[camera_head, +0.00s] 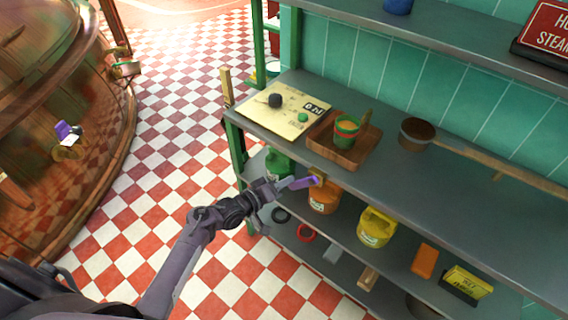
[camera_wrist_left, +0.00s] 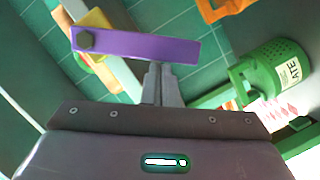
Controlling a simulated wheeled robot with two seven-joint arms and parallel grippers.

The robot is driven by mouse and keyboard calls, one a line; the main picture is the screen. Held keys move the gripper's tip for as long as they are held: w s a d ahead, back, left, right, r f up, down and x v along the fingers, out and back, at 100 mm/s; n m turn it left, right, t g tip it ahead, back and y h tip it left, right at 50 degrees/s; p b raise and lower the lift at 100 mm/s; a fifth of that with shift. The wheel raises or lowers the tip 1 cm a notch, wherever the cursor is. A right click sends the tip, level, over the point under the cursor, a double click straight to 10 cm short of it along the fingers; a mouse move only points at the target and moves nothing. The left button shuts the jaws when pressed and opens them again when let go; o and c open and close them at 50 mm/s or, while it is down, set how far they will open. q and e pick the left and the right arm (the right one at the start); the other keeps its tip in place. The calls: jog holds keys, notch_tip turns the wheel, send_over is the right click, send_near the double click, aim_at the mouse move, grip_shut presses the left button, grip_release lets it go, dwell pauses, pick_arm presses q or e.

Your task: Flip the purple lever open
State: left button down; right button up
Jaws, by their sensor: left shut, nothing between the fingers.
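The purple lever (camera_head: 304,182) is at the front edge of the grey counter, beside a small yellow-brown mount. In the left wrist view the purple lever (camera_wrist_left: 150,47) is a flat bar with a dark bolt at its left end. My left gripper (camera_head: 287,185) is shut and empty, with its tips right at the lever. In the left wrist view the closed fingers (camera_wrist_left: 159,68) reach up to the bar's lower edge. I cannot tell whether they touch it. My right gripper is not in view.
The counter (camera_head: 375,187) holds a paper sheet (camera_head: 283,119), a wooden tray (camera_head: 362,153) and a copper pan (camera_head: 416,134). A lower shelf holds an orange can (camera_head: 322,199) and a yellow can (camera_head: 376,228). A copper kettle (camera_head: 45,90) stands left. The checkered floor (camera_head: 170,140) between is clear.

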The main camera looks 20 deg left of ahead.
pick_arm(q)
jog(key=n, duration=0.1)
jog(key=d+f+n, duration=0.1)
jog(key=f+n+h, duration=0.1)
jog(key=shift+s+d+f, duration=0.1)
jog(key=shift+s+d, duration=0.15)
jog(key=shift+d, duration=0.05)
jog(key=shift+s+d+f+n+t+h+b, duration=0.15)
jog(key=shift+s+d+f+n+t+b, duration=0.15)
jog(key=shift+d+n, duration=0.5)
jog(key=shift+s+d+f+n+t+h+b, duration=0.15)
jog(key=shift+d+f+n, duration=0.25)
jog(key=shift+n, duration=0.8)
